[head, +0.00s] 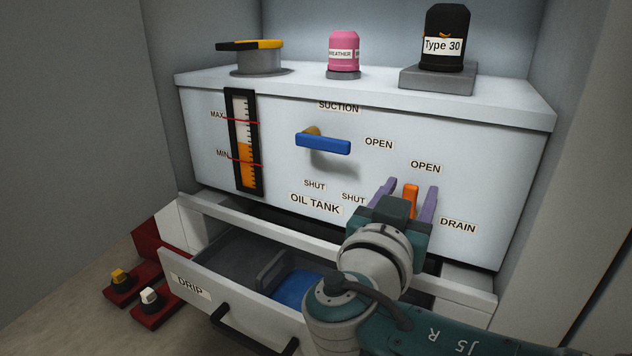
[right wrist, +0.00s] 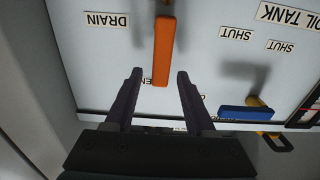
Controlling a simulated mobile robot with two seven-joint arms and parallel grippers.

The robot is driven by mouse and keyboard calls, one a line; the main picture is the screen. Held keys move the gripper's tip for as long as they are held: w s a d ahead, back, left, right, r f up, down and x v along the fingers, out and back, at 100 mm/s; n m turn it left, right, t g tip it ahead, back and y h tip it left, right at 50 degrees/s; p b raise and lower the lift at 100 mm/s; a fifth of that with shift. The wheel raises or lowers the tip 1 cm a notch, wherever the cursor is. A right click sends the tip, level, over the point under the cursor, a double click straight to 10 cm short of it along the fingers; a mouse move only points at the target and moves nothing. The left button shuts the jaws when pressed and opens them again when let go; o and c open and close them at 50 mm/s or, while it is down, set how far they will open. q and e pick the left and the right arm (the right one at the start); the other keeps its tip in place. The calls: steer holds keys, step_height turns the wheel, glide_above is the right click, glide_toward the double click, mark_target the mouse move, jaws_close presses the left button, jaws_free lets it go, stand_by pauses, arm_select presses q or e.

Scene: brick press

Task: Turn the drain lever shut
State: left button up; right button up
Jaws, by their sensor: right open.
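The orange drain lever (head: 410,200) sits on the front of the white oil tank (head: 300,165), left of the DRAIN label. It stands upright with its free end toward the OPEN label; a SHUT label is to its left. My right gripper (head: 410,188) is open, its purple fingers on either side of the lever. In the right wrist view, which is upside down, the lever (right wrist: 164,50) has its free end between the fingertips (right wrist: 160,73), with a gap on both sides. The lever's lower end is hidden behind the gripper in the head view. My left gripper is not in view.
A blue suction lever (head: 323,142) lies sideways toward its OPEN label. Below, a drip drawer (head: 250,308) is pulled out, with a blue thing (head: 298,287) inside. Cabinet walls close in both sides.

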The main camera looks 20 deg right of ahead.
steer(key=shift+w+d, duration=0.45)
steer(key=shift+d, duration=0.05)
jaws_close()
stand_by(0.3)
